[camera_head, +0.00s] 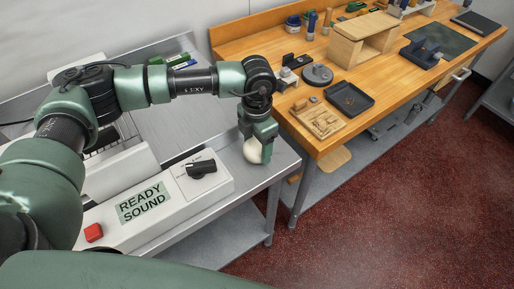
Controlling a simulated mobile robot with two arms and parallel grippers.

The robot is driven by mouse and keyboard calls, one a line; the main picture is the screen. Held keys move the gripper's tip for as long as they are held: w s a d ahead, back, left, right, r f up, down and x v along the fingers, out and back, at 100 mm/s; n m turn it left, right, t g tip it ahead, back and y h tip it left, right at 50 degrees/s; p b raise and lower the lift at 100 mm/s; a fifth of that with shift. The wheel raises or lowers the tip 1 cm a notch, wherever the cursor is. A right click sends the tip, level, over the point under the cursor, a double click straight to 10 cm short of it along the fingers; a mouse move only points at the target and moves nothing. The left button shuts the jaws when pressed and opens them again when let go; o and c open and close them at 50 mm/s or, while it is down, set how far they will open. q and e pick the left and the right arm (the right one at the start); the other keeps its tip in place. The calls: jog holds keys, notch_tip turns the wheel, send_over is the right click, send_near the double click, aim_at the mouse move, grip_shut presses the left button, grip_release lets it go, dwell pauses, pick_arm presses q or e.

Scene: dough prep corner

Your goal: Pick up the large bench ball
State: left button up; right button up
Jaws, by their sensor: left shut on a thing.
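The large bench ball (253,151) is a pale, cream-coloured ball in my left gripper (260,148). The gripper points down and is shut on the ball, near the right edge of the metal table (285,162). The fingers hide part of the ball. I cannot tell whether the ball touches the tabletop or is held just above it. My right gripper is not in view.
A white machine (140,235) labelled READY SOUND, with a black knob (201,168) and a red button (93,232), stands on the metal table. A wooden workbench (390,95) on the right holds a black tray (349,98), a wooden board (318,118) and a wooden stand (362,38).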

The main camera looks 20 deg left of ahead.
pick_arm(q)
jog(key=shift+r, duration=0.15)
notch_tip(320, 180, up, 20)
jog(key=b, duration=0.4)
jog(key=shift+b, duration=0.3)
notch_tip(320, 180, up, 5)
jog(key=p, duration=0.3)
send_over(257, 153)
jog(key=shift+a, duration=0.1)
